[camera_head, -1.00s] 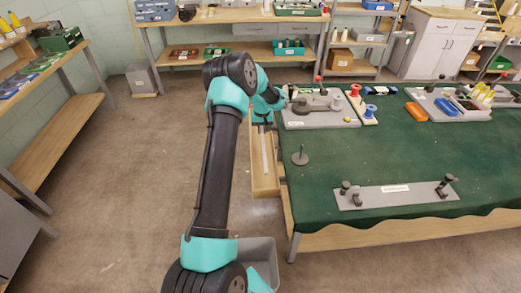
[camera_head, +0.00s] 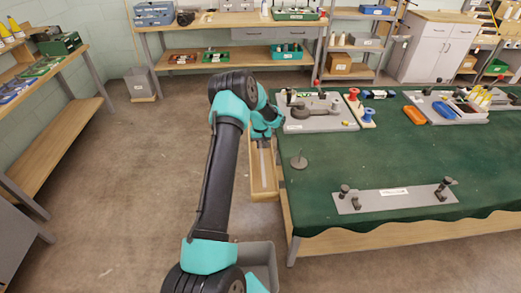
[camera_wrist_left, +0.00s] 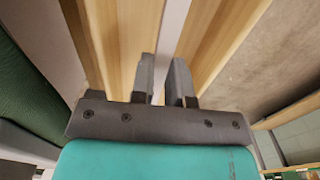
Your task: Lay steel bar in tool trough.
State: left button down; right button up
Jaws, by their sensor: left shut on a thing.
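The steel bar (camera_head: 263,160) is a narrow light-grey strip, seen lengthwise over the wooden tool trough (camera_head: 264,194) at the table's left side. My left gripper (camera_head: 264,138) is at the far part of the trough. In the left wrist view, my left gripper (camera_wrist_left: 162,80) is shut on the bar (camera_wrist_left: 172,35), which runs away between the trough's wooden sides (camera_wrist_left: 218,40). The far end of the bar is hidden by my arm in the head view. I cannot tell whether the bar touches the trough floor. My right gripper is out of view.
The green-covered table (camera_head: 400,155) is right of the trough. Floor to the left is clear.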

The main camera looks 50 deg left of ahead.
aim_at(261, 145)
pick_arm(q)
jog(key=shift+f, duration=1.65)
jog(key=shift+f, duration=0.15)
jog(key=c, duration=1.1)
grip_release()
notch_tip(261, 145, up, 12)
jog(key=shift+r, duration=0.1)
